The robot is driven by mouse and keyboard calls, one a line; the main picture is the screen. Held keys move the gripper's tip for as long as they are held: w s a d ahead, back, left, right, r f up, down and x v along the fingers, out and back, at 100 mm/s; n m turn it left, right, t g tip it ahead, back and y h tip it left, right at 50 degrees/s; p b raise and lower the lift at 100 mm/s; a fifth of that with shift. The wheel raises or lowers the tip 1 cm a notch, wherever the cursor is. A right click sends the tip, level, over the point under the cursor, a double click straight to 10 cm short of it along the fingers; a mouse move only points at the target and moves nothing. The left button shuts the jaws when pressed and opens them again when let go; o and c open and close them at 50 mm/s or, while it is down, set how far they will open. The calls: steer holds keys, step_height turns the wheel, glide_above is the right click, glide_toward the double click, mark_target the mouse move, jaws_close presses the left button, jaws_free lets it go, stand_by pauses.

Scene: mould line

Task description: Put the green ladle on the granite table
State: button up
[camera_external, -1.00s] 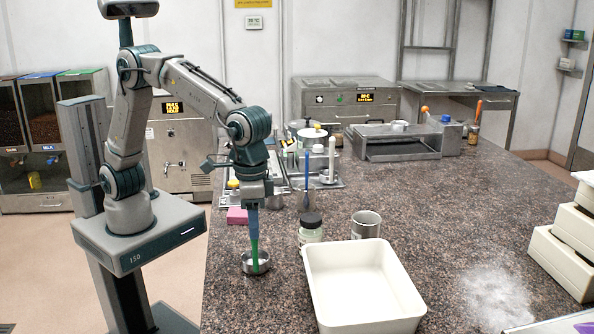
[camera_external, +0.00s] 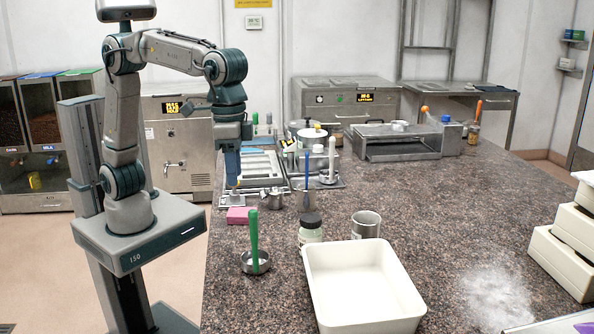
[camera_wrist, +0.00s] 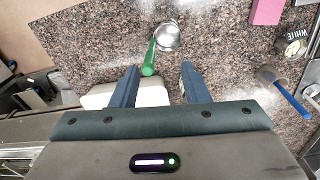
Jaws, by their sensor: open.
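The green ladle (camera_external: 254,236) stands on the granite table (camera_external: 430,220) near its left edge, steel bowl down and green handle pointing up. In the wrist view the ladle (camera_wrist: 151,54) lies just beyond the fingertips, its bowl farther out and its handle end toward the gap. My gripper (camera_external: 232,186) is up and away from the ladle, apart from it. The wrist view shows my gripper (camera_wrist: 160,82) with its two blue fingers spread and nothing held between them.
A pink block (camera_external: 238,215) lies behind the ladle. A white tub (camera_external: 318,299) stands to its right, with a dark-lidded jar (camera_external: 311,231) and a steel cup (camera_external: 366,225) behind the tub. A blue-handled ladle (camera_external: 307,170) stands farther back. The table's right middle is clear.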

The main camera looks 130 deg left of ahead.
steer(key=s+f+m+t, duration=0.1)
steer(key=s+f+m, duration=0.2)
steer(key=s, duration=0.9)
steer(key=s+d+f+m+t, duration=0.1)
steer(key=s+f+m, duration=0.3)
steer(key=s, duration=0.8)
step_height(320, 180, down, 3)
steer(key=shift+s+r+t, duration=0.2)
steer(key=shift+s+t, duration=0.05)
steer(key=shift+t, duration=0.05)
